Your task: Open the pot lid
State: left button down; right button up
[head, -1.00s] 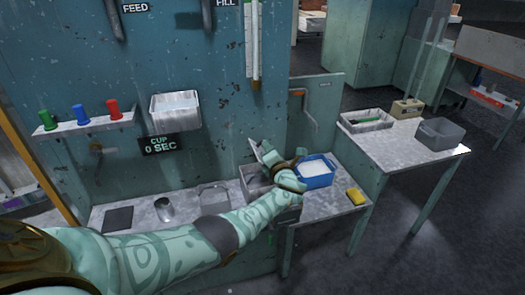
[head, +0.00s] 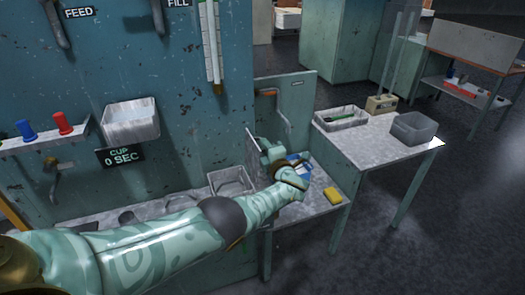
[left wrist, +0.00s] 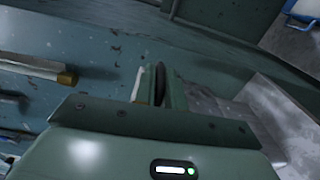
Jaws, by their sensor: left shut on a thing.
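My left gripper (head: 268,158) is shut on a thin flat grey lid (head: 254,150), which stands nearly upright at the gripper's left side. The gripper holds it above the bench. An open square metal pot (head: 215,184) stands on the bench just left of and below the lid, and a curved shape shows inside it. In the left wrist view the fingers (left wrist: 158,84) are close together on a thin dark edge (left wrist: 160,80); most of the lid is hidden there. My right gripper is out of view.
A blue tub (head: 305,164) is partly hidden behind my gripper, and a yellow sponge (head: 333,195) lies near the bench's right end. A side table (head: 370,142) holds a grey tub (head: 414,127) and a tray (head: 340,117). The teal wall panel (head: 170,60) rises behind.

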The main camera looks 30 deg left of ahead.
pick_arm(q)
jog(key=shift+w+d+f, duration=0.3)
jog(key=shift+d+f, duration=0.05)
jog(key=shift+f, duration=0.05)
